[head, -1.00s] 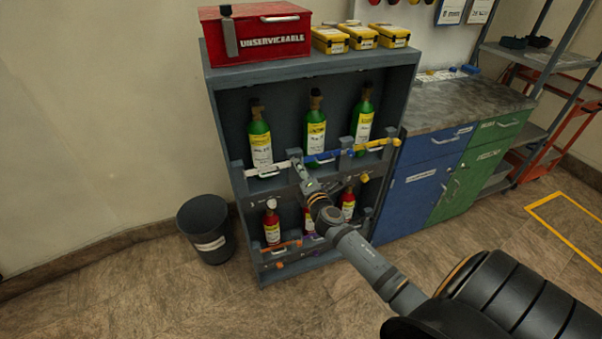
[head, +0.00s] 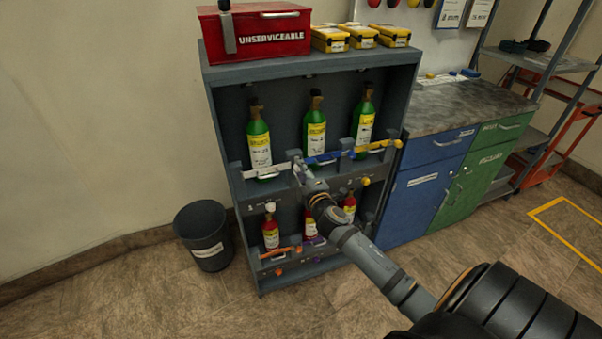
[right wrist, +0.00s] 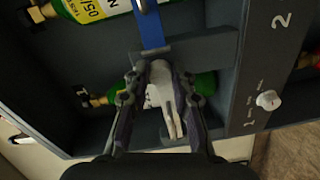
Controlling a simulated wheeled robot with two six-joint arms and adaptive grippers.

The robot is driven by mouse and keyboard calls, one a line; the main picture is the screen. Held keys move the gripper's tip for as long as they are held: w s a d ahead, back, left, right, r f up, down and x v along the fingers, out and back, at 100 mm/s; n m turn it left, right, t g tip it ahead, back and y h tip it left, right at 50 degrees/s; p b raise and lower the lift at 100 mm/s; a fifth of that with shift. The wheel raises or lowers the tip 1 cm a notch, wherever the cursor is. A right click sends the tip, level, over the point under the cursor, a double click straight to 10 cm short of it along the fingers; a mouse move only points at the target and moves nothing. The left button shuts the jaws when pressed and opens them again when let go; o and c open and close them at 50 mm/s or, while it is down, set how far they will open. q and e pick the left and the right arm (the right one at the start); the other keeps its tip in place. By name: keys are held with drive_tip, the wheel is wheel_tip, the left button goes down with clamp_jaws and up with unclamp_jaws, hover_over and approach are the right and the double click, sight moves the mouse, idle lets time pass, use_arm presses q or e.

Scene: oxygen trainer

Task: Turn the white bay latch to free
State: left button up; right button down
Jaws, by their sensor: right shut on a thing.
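The white bay latch (head: 266,170) is a white bar lying across the front of the left green bottle (head: 259,143) on the rack's upper shelf. My right gripper (head: 300,166) is at its right end, beside the blue latch (head: 322,158). In the right wrist view the fingers of my right gripper (right wrist: 163,100) are closed around the white latch (right wrist: 164,88), one on each side. The latch's far part is hidden behind the gripper there. My left gripper is not in view.
A yellow latch (head: 378,146) crosses the right bottle. A white knob (right wrist: 268,100) sits on the panel near the gripper. A bin (head: 205,236) stands left of the rack.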

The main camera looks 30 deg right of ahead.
drive_tip(key=shift+f, duration=0.1)
idle(0.3)
drive_tip(key=c, duration=1.1)
unclamp_jaws()
drive_tip(key=v, duration=1.2)
